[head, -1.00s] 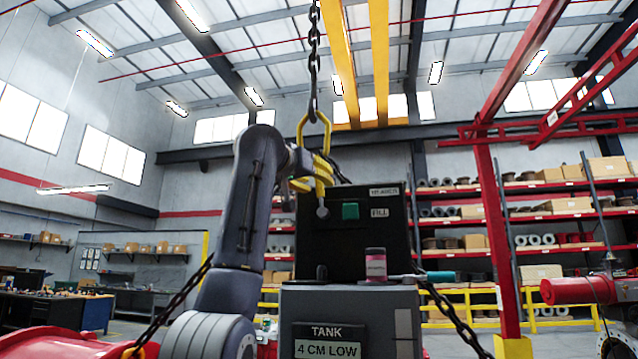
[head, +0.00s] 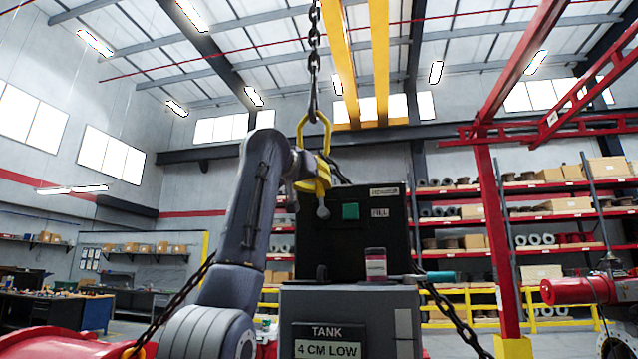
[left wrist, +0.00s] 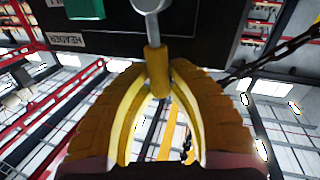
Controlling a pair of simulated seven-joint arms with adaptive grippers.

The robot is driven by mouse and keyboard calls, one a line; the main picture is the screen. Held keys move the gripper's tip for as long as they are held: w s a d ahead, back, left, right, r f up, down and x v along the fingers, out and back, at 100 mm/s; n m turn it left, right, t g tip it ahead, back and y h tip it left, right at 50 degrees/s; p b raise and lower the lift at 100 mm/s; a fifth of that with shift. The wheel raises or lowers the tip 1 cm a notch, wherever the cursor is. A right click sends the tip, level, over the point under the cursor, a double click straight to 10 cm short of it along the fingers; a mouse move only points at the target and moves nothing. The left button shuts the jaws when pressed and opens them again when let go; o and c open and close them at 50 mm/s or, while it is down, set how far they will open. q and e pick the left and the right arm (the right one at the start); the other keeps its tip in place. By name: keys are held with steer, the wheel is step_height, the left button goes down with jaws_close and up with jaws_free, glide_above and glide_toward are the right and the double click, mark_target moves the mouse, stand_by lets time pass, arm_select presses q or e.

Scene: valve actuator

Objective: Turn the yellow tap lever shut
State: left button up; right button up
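The tap lever is a grey stem with a round grey hub (head: 322,212) at the left of the black cabinet's front. It points up, and its end is a yellow sleeve (left wrist: 157,72). My left gripper (head: 316,180) is over the lever's upper end, with the hub showing below it. In the left wrist view, its two yellow-brown fingers (left wrist: 158,80) close in from both sides onto the yellow sleeve, with no clear gap at the tips. In the head view the fingers hide the sleeve. My right gripper is not in view.
The black cabinet (head: 350,250) has a green square (head: 350,211) and labels. A jar (head: 375,264) and a teal-handled tool (head: 432,277) rest on the grey tank box (head: 350,305), which reads "4 CM LOW". A chain (head: 313,60) with a yellow hook hangs just above my gripper.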

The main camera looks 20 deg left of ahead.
arm_select(q)
jaws_close()
